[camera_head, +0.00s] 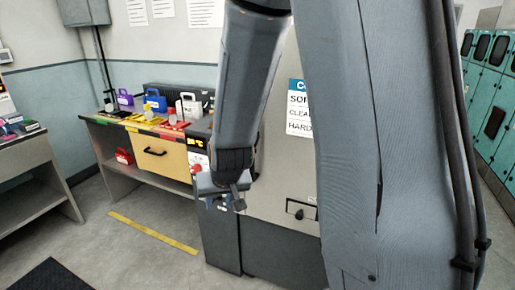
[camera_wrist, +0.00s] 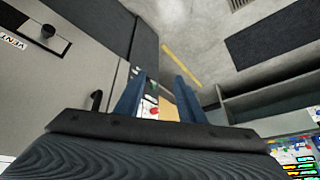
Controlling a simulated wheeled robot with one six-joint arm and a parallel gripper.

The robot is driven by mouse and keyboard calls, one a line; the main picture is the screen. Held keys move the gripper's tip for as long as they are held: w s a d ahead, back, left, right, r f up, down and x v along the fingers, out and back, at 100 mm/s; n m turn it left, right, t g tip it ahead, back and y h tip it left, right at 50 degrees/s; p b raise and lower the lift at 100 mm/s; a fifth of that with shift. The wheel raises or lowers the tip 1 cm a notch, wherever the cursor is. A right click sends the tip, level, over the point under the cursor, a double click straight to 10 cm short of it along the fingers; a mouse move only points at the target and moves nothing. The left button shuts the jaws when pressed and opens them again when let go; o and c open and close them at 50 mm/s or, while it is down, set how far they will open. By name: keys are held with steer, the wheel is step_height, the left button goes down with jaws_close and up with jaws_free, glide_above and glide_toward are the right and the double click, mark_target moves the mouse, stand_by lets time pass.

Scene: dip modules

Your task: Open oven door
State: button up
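The oven (camera_head: 270,190) is a tall grey cabinet behind my arm, with a printed sign and a small lit display (camera_head: 197,143) at its left side. My arm hides much of its front, so I cannot tell for sure where the door handle is. A black knob (camera_wrist: 48,31) beside a VENT label shows on a grey panel in the wrist view. A dark hooked bar (camera_wrist: 97,100) stands left of the fingers. My gripper (camera_head: 226,204) hangs in front of the cabinet's left part. In the wrist view its two blue fingers (camera_wrist: 157,100) are apart with nothing held between them.
A bench (camera_head: 160,158) with a yellow drawer and several coloured cases stands left of the oven. A yellow floor strip (camera_head: 153,234) and a dark mat (camera_head: 50,275) lie on open floor. Another table (camera_head: 30,165) is at far left; teal lockers (camera_head: 492,100) are at right.

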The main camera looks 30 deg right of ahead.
steer(key=w+d+m+t+h, duration=0.35)
steer(key=w+d, duration=0.25)
steer(key=w, duration=0.5)
steer(key=w+d+r+m+t+h+p, duration=0.1)
steer(key=w+d+t+h+p, duration=0.1)
steer(key=w+d+h, duration=0.2)
steer(key=w+d+r+m+t+h+p, duration=0.1)
steer(key=w+d+h, duration=0.3)
steer(key=d, duration=0.6)
steer(key=shift+r+m+t+p, duration=0.35)
steer(key=shift+r+t+p, duration=0.1)
steer(key=shift+t+p, duration=0.25)
jaws_close()
